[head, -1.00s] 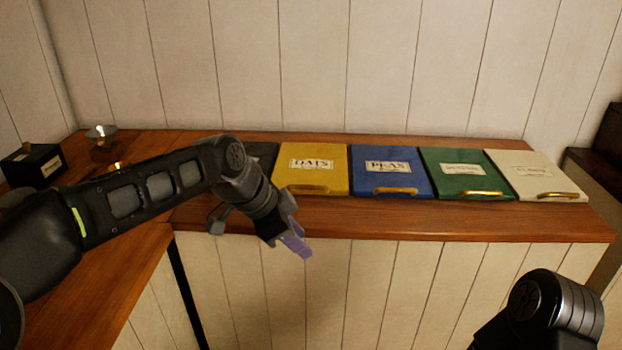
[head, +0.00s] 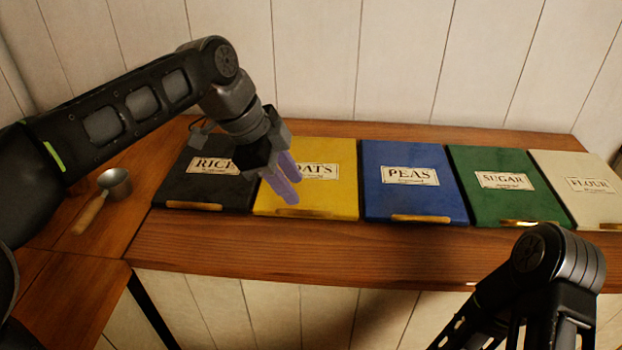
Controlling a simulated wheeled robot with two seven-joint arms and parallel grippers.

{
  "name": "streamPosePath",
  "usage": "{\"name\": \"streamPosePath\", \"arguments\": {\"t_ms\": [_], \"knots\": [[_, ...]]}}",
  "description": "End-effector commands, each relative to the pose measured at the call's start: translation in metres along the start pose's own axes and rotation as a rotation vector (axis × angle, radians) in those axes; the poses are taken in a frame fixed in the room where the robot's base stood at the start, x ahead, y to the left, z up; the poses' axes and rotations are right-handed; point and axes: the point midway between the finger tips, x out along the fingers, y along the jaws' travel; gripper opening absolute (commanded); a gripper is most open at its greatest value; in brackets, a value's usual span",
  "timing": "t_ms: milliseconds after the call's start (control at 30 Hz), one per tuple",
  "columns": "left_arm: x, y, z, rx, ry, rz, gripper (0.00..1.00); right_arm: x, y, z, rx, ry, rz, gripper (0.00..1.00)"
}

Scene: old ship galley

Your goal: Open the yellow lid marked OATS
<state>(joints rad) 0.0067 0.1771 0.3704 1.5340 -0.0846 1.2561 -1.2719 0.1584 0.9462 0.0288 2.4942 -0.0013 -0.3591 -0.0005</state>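The yellow lid marked OATS (head: 333,190) lies flat and shut in the wooden counter, second from the left in a row of lids. Its wooden handle (head: 305,213) runs along its front edge. My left gripper (head: 290,190) hangs over the left part of this lid, its purple fingers pointing down and right. It hides the lid's left side and the start of its label. The fingers show close together and seem to hold nothing; whether they are parted is unclear. My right arm shows at the lower right, but its gripper is out of view.
Other flat lids lie beside it: black RICE (head: 190,180), blue PEAS (head: 410,200), green SUGAR (head: 500,205) and cream FLOUR (head: 580,200). A metal scoop (head: 115,182) with a wooden handle lies at left. The counter's front strip (head: 330,250) is bare; a planked wall stands behind.

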Motion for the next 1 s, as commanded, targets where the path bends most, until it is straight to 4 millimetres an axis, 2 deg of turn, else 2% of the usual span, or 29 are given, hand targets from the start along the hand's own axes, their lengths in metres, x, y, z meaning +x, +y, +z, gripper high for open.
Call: {"name": "streamPosePath", "arguments": {"t_ms": [367,533,1000], "knots": [[0.0,0.0,0.0,0.0,0.0,0.0,0.34,0.0,0.0,0.001,0.0,-0.002,0.0,0.36],[0.007,0.0,0.0,0.0,0.0,0.001,0.34,0.0,0.0,0.001,0.0,-0.002,0.0,0.36],[0.071,0.0,0.0,0.0,0.0,0.002,0.34,0.002,0.001,0.001,0.0,-0.002,0.0,0.36]]}}
